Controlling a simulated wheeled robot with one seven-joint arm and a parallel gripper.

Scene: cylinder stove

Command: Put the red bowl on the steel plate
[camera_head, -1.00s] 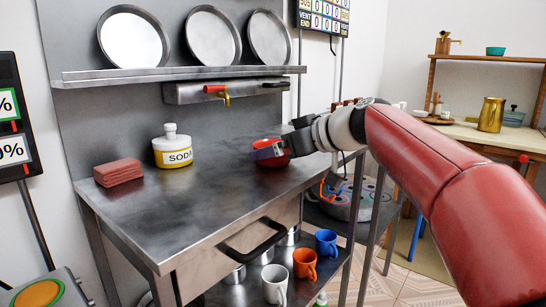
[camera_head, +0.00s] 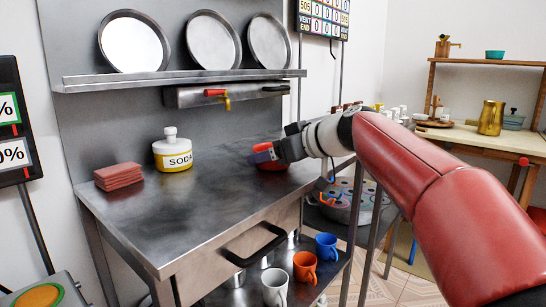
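The red bowl (camera_head: 273,166) is on the steel counter at its back right, partly hidden by my gripper. My gripper (camera_head: 262,155) reaches in from the right, with its fingers over or at the bowl. I cannot tell whether the fingers touch the bowl or how far apart they are. Three round steel plates lean upright on the wall shelf: a left one (camera_head: 134,42), a middle one (camera_head: 213,40) and a right one (camera_head: 269,42).
A soda jar (camera_head: 173,152) and a stack of red-brown blocks (camera_head: 118,176) stand on the left of the counter (camera_head: 200,215). A tap (camera_head: 226,98) projects below the shelf (camera_head: 180,78). The counter's middle and front are clear. Mugs stand on the lower shelf.

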